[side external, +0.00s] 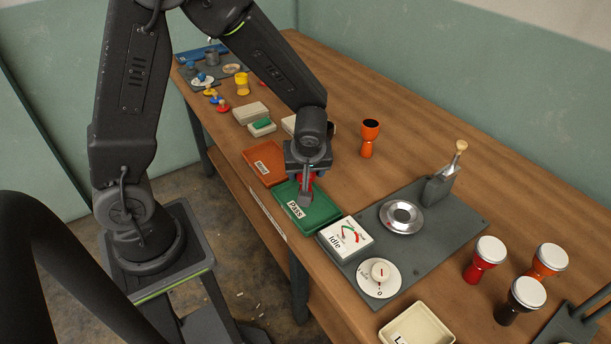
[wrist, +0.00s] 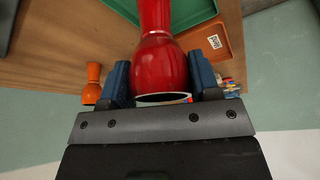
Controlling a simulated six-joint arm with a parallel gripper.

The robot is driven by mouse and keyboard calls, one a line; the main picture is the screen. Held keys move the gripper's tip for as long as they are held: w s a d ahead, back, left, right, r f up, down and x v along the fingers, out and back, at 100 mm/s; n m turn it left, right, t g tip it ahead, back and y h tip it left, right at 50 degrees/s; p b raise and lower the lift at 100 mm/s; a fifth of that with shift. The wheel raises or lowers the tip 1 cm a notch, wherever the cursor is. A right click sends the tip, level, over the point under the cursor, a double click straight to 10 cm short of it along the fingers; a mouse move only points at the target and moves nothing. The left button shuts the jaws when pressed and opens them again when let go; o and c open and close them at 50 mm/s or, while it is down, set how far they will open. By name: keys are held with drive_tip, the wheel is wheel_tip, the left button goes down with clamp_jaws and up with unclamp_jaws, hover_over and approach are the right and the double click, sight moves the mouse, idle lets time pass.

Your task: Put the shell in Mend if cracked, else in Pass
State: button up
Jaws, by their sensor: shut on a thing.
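My gripper (side external: 306,183) is shut on a red goblet-shaped shell (wrist: 160,68), with a blue finger pad on either side of it in the wrist view. The shell's wide end faces the wrist camera. I see no crack on the side shown; the other sides are hidden. In the side view the shell is mostly hidden by my gripper, low over the green Pass tray (side external: 320,222). I cannot tell whether it touches the tray floor.
A grey board (side external: 440,240) holds a meter reading Idle (side external: 346,236), a dial (side external: 379,278) and a round metal plate (side external: 401,216). An orange shell (side external: 369,138) stands behind the trays. Several white-topped drums (side external: 490,250) stand at the right, near a cream tray (side external: 418,328).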

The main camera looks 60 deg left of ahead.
drive_tip(key=shift+f, duration=1.15)
drive_tip(key=shift+f, duration=0.2)
drive_tip(key=o, duration=1)
drive_tip(key=shift+r, duration=0.1)
drive_tip(key=v, duration=1.2)
drive_tip(key=s+d+r+m+t+h, duration=0.1)
drive_tip(key=s+r+m+t+h, duration=0.2)
drive_tip(key=s+r+m, duration=0.8)
drive_tip(key=shift+s+d+r+m+h, duration=0.2)
drive_tip(key=shift+s+m+h, duration=0.55)
drive_tip(key=shift+m, duration=0.15)
